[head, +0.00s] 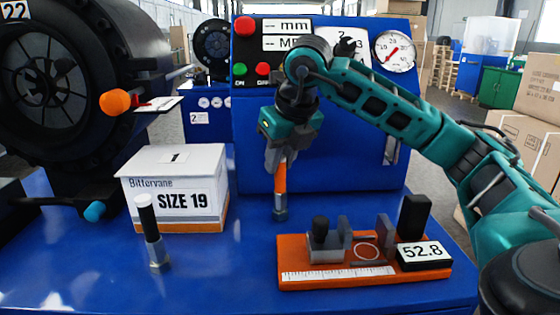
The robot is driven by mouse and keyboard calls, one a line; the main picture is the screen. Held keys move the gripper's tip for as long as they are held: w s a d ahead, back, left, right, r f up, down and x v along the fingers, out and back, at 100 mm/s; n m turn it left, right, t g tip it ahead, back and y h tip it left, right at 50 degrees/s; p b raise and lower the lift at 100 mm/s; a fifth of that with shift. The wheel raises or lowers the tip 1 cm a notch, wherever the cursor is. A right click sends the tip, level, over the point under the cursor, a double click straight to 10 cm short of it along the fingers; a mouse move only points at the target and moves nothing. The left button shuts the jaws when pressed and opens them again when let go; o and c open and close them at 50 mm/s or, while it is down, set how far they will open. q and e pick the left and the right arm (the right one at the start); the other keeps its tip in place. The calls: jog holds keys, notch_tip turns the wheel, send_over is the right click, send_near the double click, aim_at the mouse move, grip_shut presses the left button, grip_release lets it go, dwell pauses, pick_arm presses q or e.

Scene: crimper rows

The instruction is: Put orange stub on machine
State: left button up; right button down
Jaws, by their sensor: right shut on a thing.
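The orange stub (281,181) is an orange hose piece with a metal fitting at its lower end. My right gripper (277,160) is shut on its upper part and holds it upright, fitting down, in front of the blue control panel. I cannot tell whether the fitting touches the blue top or hangs just above it. The crimping machine (70,85) is the big black round head at the left, with an orange knob (115,101) and a blue knob (95,211). My left gripper is not in view.
A white-capped black stub (151,228) stands on the blue bench (210,275) at the left. Behind it is a white "SIZE 19" box (190,165). An orange gauge board (330,283) reading 52.8 lies front right. Bare bench lies between stub and board.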

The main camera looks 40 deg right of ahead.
jog(key=shift+r, duration=0.1)
jog(key=c, duration=1)
grip_release()
jog(key=shift+o, duration=0.2)
jog(key=shift+s+r, duration=0.1)
jog(key=shift+r, duration=0.2)
jog(key=p+v, duration=0.3)
jog(key=v, duration=0.8)
jog(key=shift+r, duration=0.15)
jog(key=shift+a, duration=0.1)
